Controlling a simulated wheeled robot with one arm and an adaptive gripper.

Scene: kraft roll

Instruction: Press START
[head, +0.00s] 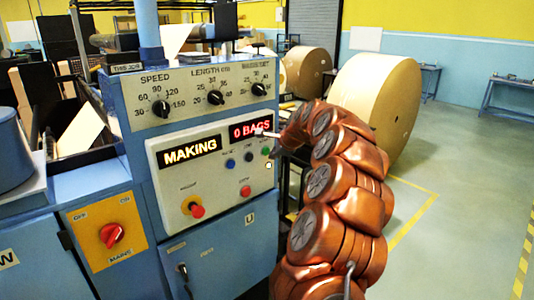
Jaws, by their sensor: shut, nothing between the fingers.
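The blue machine's white control panel (215,172) stands in front of me. Its displays read MAKING (190,151) and 0 BAGS (250,130). A green button (266,151) sits near the panel's right edge, with a small pale lit spot (268,165) just below it. The small button labels are too blurred to read, so I cannot confirm which is START. My gripper (262,132) is shut and empty, in front of the right end of the 0 BAGS display, just above the green button in the picture. I cannot tell whether it touches the panel.
The panel also has blue (230,163), dark (248,157) and red (245,190) buttons and a red mushroom button (197,210) on yellow. Three dials line the panel above. A red mains switch (112,235) is at left. Large paper rolls (375,105) stand behind my arm. Floor is clear at right.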

